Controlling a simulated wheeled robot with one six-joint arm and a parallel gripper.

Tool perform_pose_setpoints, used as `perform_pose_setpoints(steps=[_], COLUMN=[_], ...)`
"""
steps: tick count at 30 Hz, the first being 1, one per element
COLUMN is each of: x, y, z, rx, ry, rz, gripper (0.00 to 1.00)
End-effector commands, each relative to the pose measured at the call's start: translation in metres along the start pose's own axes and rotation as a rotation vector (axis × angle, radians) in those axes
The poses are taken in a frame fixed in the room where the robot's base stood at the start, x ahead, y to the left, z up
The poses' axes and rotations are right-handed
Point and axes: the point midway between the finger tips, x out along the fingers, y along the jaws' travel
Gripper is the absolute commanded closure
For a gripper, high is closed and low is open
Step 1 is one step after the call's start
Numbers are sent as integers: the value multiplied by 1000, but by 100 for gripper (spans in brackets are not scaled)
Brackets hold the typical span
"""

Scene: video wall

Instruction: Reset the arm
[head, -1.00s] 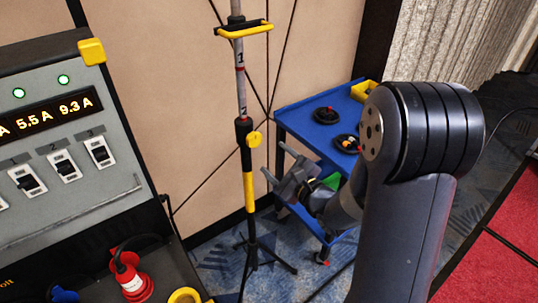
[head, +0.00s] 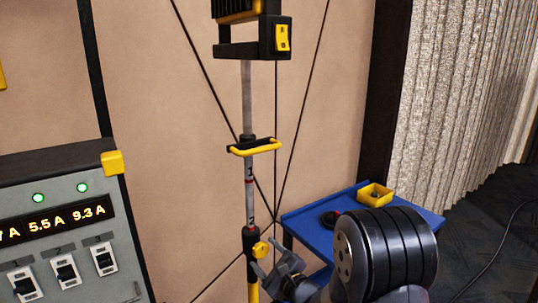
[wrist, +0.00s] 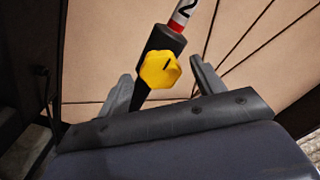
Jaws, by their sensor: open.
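My gripper (head: 279,265) is low in the head view, in front of the stand pole and left of the large dark joint of my arm. In the wrist view my gripper (wrist: 165,88) shows two grey fingers spread apart with nothing held between them. The stand's yellow knob (wrist: 160,69) and its black collar appear between the fingers in that picture. I cannot tell how far the knob is from the fingertips. The knob also shows in the head view (head: 261,249), just above the gripper.
A lamp (head: 252,35) tops the stand, with a yellow handle (head: 262,147) below. A power panel (head: 60,225) with switches is at left. A blue cart (head: 313,224) with a yellow bin (head: 375,194) stands at right. Black cables cross the beige wall.

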Motion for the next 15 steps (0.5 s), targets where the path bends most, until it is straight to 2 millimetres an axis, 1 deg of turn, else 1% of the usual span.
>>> perform_pose_setpoints(steps=[1,6,8,15], x=[8,22,24,23], y=[0,0,0,0], z=[1,0,0,0], rx=[0,0,1,-13], ry=[-2,0,0,0], rz=[1,1,0,0], gripper=[36,36,36,36])
